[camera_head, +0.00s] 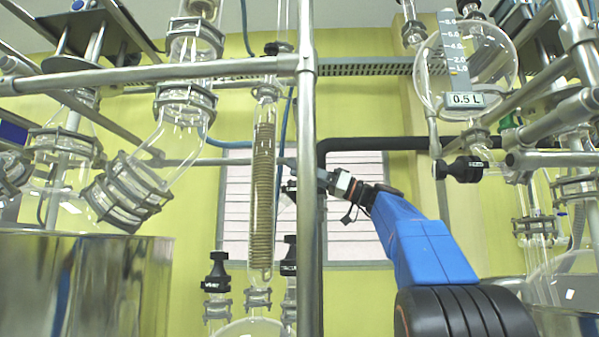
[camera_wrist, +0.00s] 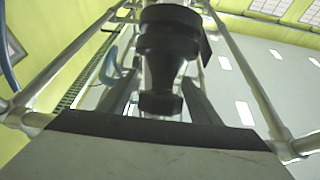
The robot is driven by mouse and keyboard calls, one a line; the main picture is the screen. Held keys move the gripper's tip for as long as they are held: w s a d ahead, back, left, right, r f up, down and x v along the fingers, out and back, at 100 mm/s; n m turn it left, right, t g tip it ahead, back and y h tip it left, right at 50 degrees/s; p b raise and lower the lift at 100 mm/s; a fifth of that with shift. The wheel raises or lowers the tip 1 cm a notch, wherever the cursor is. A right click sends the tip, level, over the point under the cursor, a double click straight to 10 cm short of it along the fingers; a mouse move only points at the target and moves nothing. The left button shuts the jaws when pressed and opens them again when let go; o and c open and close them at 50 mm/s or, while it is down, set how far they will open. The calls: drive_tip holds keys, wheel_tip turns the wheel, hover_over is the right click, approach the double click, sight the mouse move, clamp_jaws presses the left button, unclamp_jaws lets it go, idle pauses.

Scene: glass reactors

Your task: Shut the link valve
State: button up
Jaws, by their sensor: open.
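A black valve knob (camera_wrist: 168,45) fills the upper middle of the wrist view, with its narrower end toward my gripper. No label on it can be read, so I cannot confirm by name that it is the link valve. My gripper (camera_wrist: 160,92) is open, with one dark finger on each side of the knob's narrow end. I cannot tell whether the fingers touch it. In the head view my gripper (camera_head: 312,184) reaches left to a small dark valve (camera_head: 291,188) beside the coiled glass condenser. The upright metal post partly hides the fingers.
Two black-capped valves stand lower left, one at the left (camera_head: 217,270) and one near the post (camera_head: 289,262). Another black valve (camera_head: 463,169) sits under the round 0.5 L flask (camera_head: 425,75). The metal post (camera_head: 307,120) and horizontal rail (camera_head: 150,75) border the arm's space.

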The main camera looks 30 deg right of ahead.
drive_tip(key=shift+c, duration=0.3)
drive_tip(key=c, duration=1)
drive_tip(key=shift+m+t+h, duration=0.4)
drive_tip(key=shift+m+t, duration=0.2)
drive_tip(key=shift+m, duration=0.1)
drive_tip(key=m+t+h, duration=0.1)
drive_tip(key=m+h, duration=0.1)
drive_tip(key=m+t+h, duration=0.1)
drive_tip(key=m+h, duration=0.1)
drive_tip(key=m+t+h, duration=0.1)
drive_tip(key=m+t, duration=0.1)
drive_tip(key=shift+w+d+h, duration=0.35)
drive_tip(key=shift+d+h, duration=0.05)
drive_tip(key=m+h, duration=0.3)
drive_tip(key=m+t+h, duration=0.1)
drive_tip(key=m+h, duration=0.1)
drive_tip(key=shift+w+d+f, duration=0.25)
drive_tip(key=shift+w+d, duration=0.05)
drive_tip(key=shift+d, duration=0.1)
drive_tip(key=shift+d+f+m+g+h, duration=0.4)
drive_tip(key=shift+m+g+h, duration=0.7)
drive_tip(key=shift+m+h, duration=0.85)
drive_tip(key=shift+d+f+m+g+h, duration=0.4)
drive_tip(key=shift+m+g+h, duration=0.7)
drive_tip(key=shift+m+h, duration=0.85)
drive_tip(key=shift+d+f+m+g+h, duration=0.35)
drive_tip(key=shift+m+g+h, duration=0.75)
drive_tip(key=shift+m+h, duration=0.8)
